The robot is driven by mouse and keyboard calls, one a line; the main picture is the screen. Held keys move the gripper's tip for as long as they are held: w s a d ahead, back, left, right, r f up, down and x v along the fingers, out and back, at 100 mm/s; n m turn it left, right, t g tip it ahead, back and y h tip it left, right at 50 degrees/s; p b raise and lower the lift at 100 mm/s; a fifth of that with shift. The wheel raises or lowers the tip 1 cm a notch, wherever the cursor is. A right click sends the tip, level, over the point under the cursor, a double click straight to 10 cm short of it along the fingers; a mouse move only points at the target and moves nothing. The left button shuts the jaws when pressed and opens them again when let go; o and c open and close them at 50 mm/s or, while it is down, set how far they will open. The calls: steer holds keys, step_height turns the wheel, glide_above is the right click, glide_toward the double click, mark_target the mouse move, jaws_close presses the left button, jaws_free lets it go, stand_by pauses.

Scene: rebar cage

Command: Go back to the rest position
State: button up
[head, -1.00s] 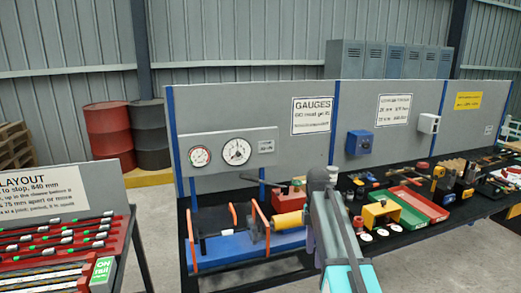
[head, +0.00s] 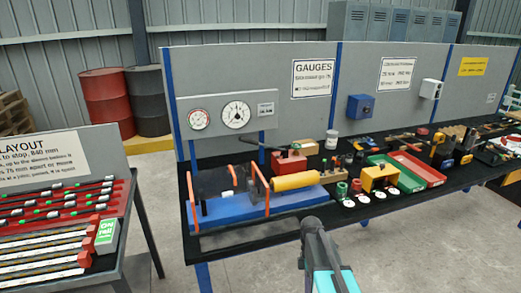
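My arm shows in the head view at the bottom centre, as a grey and teal link that ends at the top in a dark grey rounded joint. That end stands in front of the black bench's (head: 285,228) near edge, and I see no contact with anything there. No gripper fingers show, so I cannot see what my gripper holds, if anything.
A blue fixture with a yellow cylinder (head: 296,181) stands on the bench. Green (head: 402,176) and red (head: 420,168) trays lie to the right. A rack of bars (head: 62,212) stands at the left. Grey floor (head: 178,255) is clear between the rack and the bench.

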steer(key=s+f+m+b, duration=0.1)
steer(key=s+f+m, duration=1.6)
steer(key=s+f, duration=0.6)
steer(key=s, duration=0.4)
steer(key=shift+a+f+m, duration=0.15)
steer(key=shift+a+m, duration=0.05)
steer(key=shift+m, duration=0.2)
steer(key=c, duration=0.8)
steer(key=shift+d, duration=0.1)
